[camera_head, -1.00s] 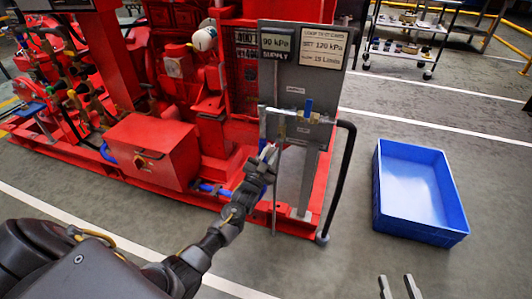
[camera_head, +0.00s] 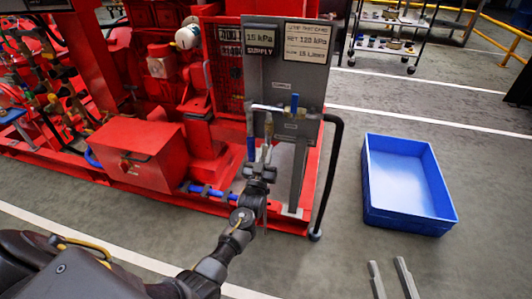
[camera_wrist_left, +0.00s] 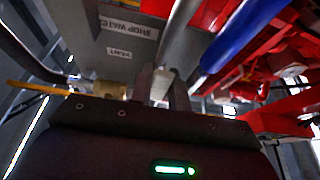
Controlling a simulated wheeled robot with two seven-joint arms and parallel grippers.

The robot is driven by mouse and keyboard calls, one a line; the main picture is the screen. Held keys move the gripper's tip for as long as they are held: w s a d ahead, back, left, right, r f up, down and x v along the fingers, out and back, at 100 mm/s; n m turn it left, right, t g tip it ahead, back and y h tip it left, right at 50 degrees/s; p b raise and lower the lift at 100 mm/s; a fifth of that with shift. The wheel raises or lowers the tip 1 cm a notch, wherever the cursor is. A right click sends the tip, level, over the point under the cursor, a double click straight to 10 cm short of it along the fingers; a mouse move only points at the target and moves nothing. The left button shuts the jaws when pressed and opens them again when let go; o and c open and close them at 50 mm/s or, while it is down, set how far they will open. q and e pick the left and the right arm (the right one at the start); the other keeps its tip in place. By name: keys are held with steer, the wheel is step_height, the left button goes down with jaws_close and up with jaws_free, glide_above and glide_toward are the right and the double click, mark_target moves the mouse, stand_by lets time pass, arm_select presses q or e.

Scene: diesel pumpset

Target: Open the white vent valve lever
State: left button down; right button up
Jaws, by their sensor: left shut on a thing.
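My left gripper (camera_head: 264,157) is in front of the panel's lower part, below the pipework. In the left wrist view, its two fingers (camera_wrist_left: 162,90) are closed around a white lever end (camera_wrist_left: 161,82), just under a label reading VENT (camera_wrist_left: 118,53). A brass valve fitting (camera_wrist_left: 110,89) is left of the fingers. In the head view the lever is mostly hidden by the gripper. My right gripper (camera_head: 391,280) is empty, fingers apart, at the bottom edge.
A blue-handled valve (camera_head: 294,104) is on the panel's pipe. A blue upright part (camera_head: 251,147) stands close left of my left gripper. A black hose (camera_head: 330,180) runs down on the right. A blue bin (camera_head: 408,183) stands on the open floor.

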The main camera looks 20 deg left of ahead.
arm_select(q)
steer(key=shift+d+f, duration=0.1)
steer(key=shift+f, duration=0.05)
steer(key=c, duration=1.3)
jaws_free()
steer(key=shift+s, duration=0.1)
steer(key=p+v, duration=0.1)
steer(key=v, duration=0.9)
steer(key=shift+s+f, duration=0.1)
steer(key=shift+s, duration=0.2)
arm_select(e)
steer(key=f+h, duration=0.1)
steer(key=d+f+g, duration=0.1)
steer(key=f, duration=0.1)
steer(key=w+d+f+m+g+h, duration=0.1)
steer(key=shift+w+d+f+h, duration=0.1)
steer(key=shift+f+h, duration=0.15)
steer(key=shift+h, duration=0.05)
arm_select(q)
steer(key=shift+f, duration=0.1)
